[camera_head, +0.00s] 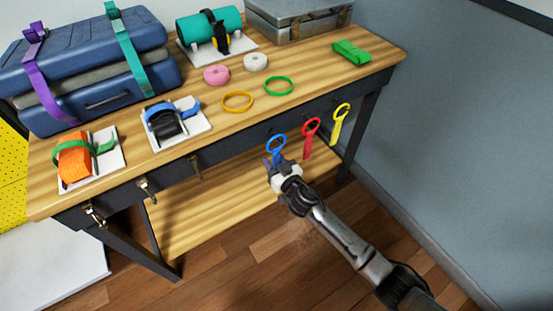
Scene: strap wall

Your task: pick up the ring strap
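Three ring straps hang in a row along the table's front edge: a blue one (277,143), a red one (310,137) and a yellow one (339,124). Each has a loop at the top and a tail below. My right gripper (274,163) is at the lower end of the blue ring strap, overlapping its tail in the picture. The fingertips are small and partly merge with the strap, so I cannot tell whether they are closed on it. My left gripper is not in view.
The wooden table (330,82) holds a blue suitcase (85,65), a teal roll (209,27), a grey case (298,18), an orange roll (74,165), a yellow ring (237,102), a green ring (278,86) and a green folded strap (351,52). A lower shelf (205,215) lies beneath.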

